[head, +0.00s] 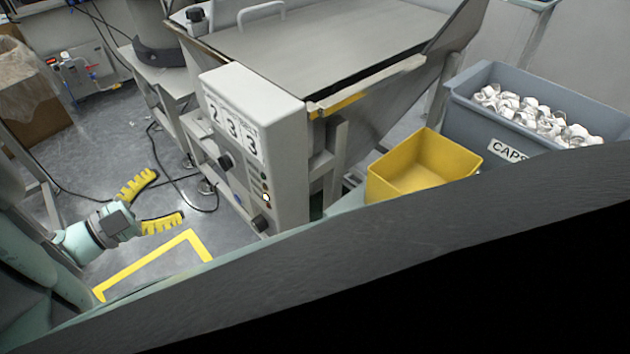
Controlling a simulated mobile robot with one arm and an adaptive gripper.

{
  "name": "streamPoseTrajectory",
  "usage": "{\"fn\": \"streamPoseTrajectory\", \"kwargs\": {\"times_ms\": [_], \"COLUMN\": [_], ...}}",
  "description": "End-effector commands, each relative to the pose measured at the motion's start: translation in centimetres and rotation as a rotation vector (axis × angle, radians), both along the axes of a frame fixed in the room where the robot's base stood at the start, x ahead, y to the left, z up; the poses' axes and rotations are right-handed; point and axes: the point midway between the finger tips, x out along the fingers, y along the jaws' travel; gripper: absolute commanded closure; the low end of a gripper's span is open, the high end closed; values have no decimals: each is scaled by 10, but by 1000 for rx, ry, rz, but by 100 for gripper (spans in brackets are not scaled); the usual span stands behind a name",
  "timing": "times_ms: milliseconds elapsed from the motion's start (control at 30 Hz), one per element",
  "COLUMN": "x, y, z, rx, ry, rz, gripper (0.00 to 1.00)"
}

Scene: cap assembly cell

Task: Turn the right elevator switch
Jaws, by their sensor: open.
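A light grey control box (262,110) stands in the middle of the head view, with the figures 2, 3, 3 on its front. Two black knobs sit on its front: the left one (224,161) below the figures, the right one (261,222) lower, near the bottom corner. The labels are too small to tell which is the elevator switch. Small round buttons are between them, and one (266,197) looks lit. My gripper (169,194), with yellow ribbed fingers, is open and empty. It is to the left of the box, apart from both knobs.
A metal hopper (330,35) is behind the box. A yellow bin (425,165) and a grey bin (465,115) labelled CAPS, with white caps (540,118), stand at right. Black cables (165,165) and yellow floor tape (150,262) lie near my gripper. A dark surface blocks the lower right.

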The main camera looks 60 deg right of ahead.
Motion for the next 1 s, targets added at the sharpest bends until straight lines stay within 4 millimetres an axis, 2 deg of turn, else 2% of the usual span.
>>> {"fn": "streamPoseTrajectory", "kwargs": {"times_ms": [300,500,700,1000], "x": [-17,-25,-29,-29], "y": [-66,-99,-116,-119], "z": [1,1,0,0], "rx": [-4,-3,-1,0], "ry": [1,1,0,0], "rz": [-6,-6,-4,-4], "gripper": [36,36,36,36]}}
